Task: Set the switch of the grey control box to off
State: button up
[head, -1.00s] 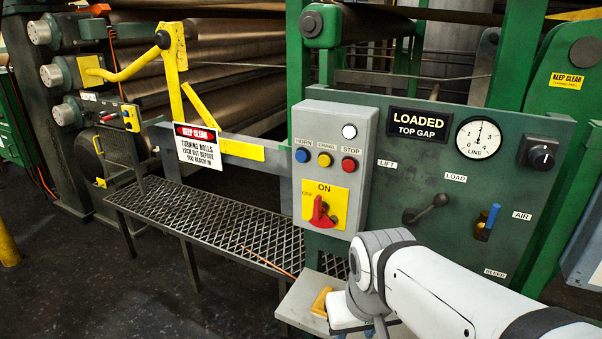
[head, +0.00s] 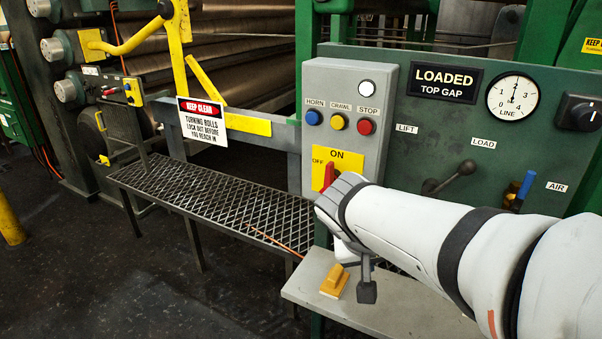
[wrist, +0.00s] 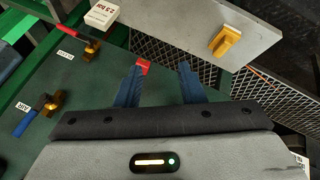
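The grey control box (head: 345,118) stands left of the green panel in the head view. Its red switch handle (head: 329,176) points up toward the ON label, with OFF to the left. My arm hides the lower part of the switch. My gripper (head: 366,288) hangs below and right of the switch, over the grey shelf. In the wrist view my gripper (wrist: 160,84) has its two blue fingers apart. A small red piece (wrist: 143,67) shows at the left fingertip; I cannot tell what it is or whether they touch.
The grey shelf (head: 372,314) carries a yellow block (head: 334,280). The wrist view shows a white box (wrist: 101,14) there too. A lever (head: 455,178) and blue handle (head: 525,185) stick out of the green panel (head: 440,130). A mesh walkway (head: 210,200) lies left.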

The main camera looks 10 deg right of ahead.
jog(key=w+a+r+m+t+h+b, duration=0.15)
jog(key=w+t+h+b, duration=0.35)
jog(key=w, duration=0.5)
jog(key=m+t+b, duration=0.3)
jog(key=t+b, duration=0.3)
send_near(327, 172)
jog(key=x, duration=0.4)
jog(key=shift+w, duration=0.1)
jog(key=p+x, duration=0.1)
jog(key=x, duration=0.6)
jog(key=shift+d, duration=0.1)
